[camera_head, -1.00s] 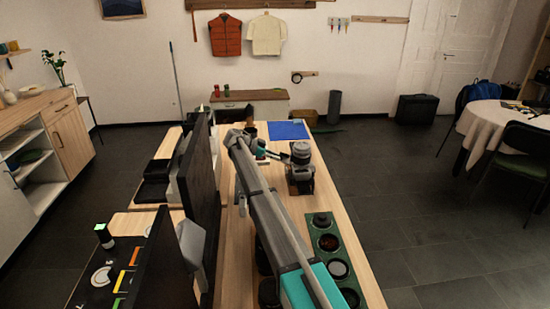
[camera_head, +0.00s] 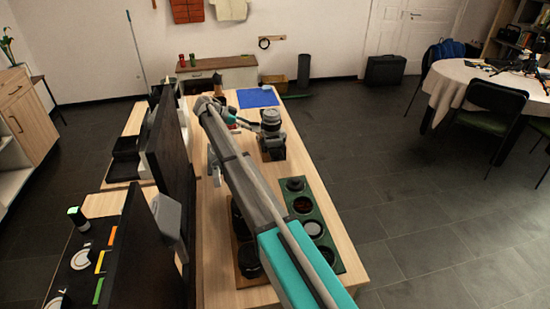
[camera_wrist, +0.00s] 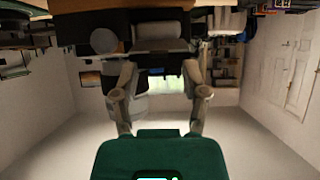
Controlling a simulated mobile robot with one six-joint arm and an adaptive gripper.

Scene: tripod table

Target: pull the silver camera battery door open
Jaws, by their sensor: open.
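The silver camera (camera_head: 272,148) sits on the wooden table (camera_head: 325,240) toward its far end, with its round lens (camera_head: 271,118) pointing up. My gripper (camera_head: 246,124) is just to the left of the camera, small and partly hidden by my arm in the head view. In the wrist view my gripper (camera_wrist: 158,74) is open, its two fingers apart with nothing clearly held between them. Dark and silvery shapes fill the top of that view close beyond the fingertips. I cannot make out the battery door or whether a finger touches it.
A green tray (camera_head: 310,222) with several round lens parts lies nearer on the table. A blue mat (camera_head: 257,98) lies behind the camera. Dark upright panels (camera_head: 172,180) stand along the left of my arm. Open floor (camera_head: 405,220) lies to the right.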

